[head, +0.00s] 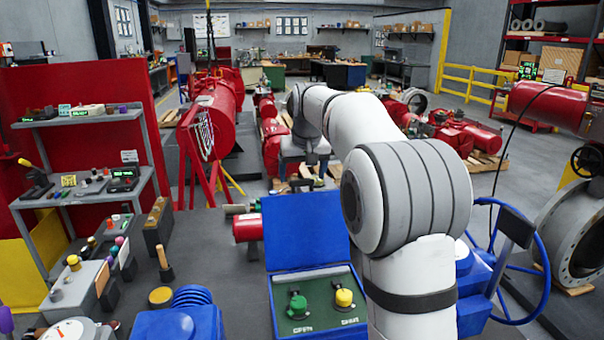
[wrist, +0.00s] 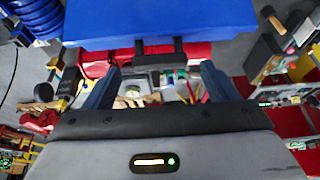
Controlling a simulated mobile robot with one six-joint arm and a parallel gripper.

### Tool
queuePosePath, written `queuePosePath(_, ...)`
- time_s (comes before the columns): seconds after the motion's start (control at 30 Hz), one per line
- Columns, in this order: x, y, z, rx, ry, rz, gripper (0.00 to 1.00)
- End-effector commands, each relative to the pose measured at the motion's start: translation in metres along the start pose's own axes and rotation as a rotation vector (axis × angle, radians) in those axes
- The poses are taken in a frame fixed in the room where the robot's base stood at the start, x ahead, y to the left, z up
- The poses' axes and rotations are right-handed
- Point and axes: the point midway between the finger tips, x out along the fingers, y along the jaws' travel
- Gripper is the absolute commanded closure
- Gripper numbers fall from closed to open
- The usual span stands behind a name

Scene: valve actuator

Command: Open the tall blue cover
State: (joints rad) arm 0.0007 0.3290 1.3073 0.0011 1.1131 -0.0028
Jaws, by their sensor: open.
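The tall blue cover (head: 305,230) stands raised at the back edge of a blue box in the head view. In front of it, the green panel (head: 318,300) is exposed, with a green knob (head: 298,305) and a yellow knob (head: 344,297). In the wrist view a broad blue surface, probably the cover (wrist: 160,22), fills the top, with dark hinge-like pieces at its edge. My gripper (wrist: 158,84) is open, its two fingers apart with nothing held between them.
Blue ribbed parts (head: 192,297) stand left of the box. A blue handwheel (head: 520,265) is at the right, partly behind my arm. A grey shelf (head: 85,120) with small items is at the left. Red tanks (head: 215,110) stand behind on the floor.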

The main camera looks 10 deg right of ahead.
Motion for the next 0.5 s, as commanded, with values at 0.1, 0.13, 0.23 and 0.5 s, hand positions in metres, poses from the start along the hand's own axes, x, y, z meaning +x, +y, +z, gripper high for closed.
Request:
queuePosePath(0.1,0.011,0.000,0.000,0.000,-0.001,0.000,0.20)
queuePosePath(0.13,0.012,0.000,0.000,0.000,-0.001,0.000,0.20)
queuePosePath(0.23,0.016,0.000,0.000,0.001,0.000,0.000,0.20)
queuePosePath(0.5,0.016,0.001,0.000,0.001,0.000,0.000,0.25)
